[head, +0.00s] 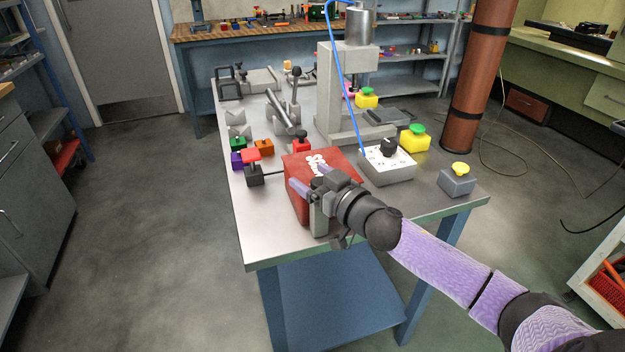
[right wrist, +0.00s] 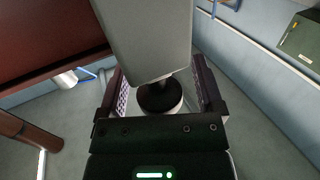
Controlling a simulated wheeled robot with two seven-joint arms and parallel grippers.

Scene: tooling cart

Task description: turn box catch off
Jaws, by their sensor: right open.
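The red box (head: 296,205) with white markings on its top sits at the near edge of the metal cart top. My right gripper (head: 320,210) is at the box's near right side, with its fingers apart. A grey plate-like piece (head: 317,218), which looks like the box's catch, shows between the fingers. In the right wrist view this grey piece (right wrist: 147,38) reaches in between the open fingers, with a dark round knob (right wrist: 160,97) behind its end. I cannot tell whether either finger touches it. The box's dark red side (right wrist: 45,35) shows at upper left. My left gripper is out of view.
Right of the box stand a grey-white box with a black knob (head: 389,147), a green-button yellow box (head: 414,138) and a yellow-button grey box (head: 457,180). A red-topped block (head: 253,168) is to the left. The press (head: 338,90) stands behind. The near right cart top is clear.

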